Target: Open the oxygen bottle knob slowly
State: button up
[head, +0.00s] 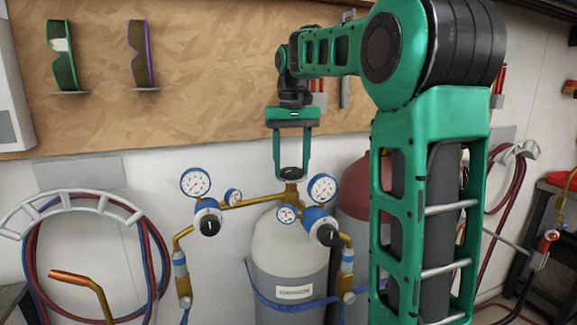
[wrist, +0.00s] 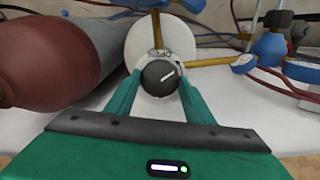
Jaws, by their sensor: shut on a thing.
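The oxygen bottle (head: 292,250) is a white-topped grey cylinder standing against the wall, held by a blue strap. Its black knob (head: 291,173) sits on top of the brass valve. In the wrist view the knob (wrist: 160,77) is a dark round cap with a white line slanting up to the right, and an "OPEN" marking shows behind it. My green gripper (head: 291,168) points down from above, with one finger on each side of the knob. In the wrist view my gripper (wrist: 160,88) is shut on the knob. Part of the grip is hidden in the head view.
Gauges (head: 196,182) and black-faced regulators (head: 207,220) flank the valve on brass pipes. A dark red cylinder (head: 360,195) stands close on the right, partly behind my arm. Hoses hang on a wall rack (head: 75,203) at left.

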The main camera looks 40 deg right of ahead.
aim_at(291, 169)
jog(key=n, duration=0.5)
jog(key=shift+w+n, duration=0.15)
jog(key=shift+n, duration=0.15)
jog(key=n, duration=0.5)
jog(key=shift+n, duration=0.4)
jog(key=shift+r, duration=0.1)
jog(key=o, duration=1.1)
jog(key=shift+w+r, duration=0.15)
jog(key=shift+r, duration=5.15)
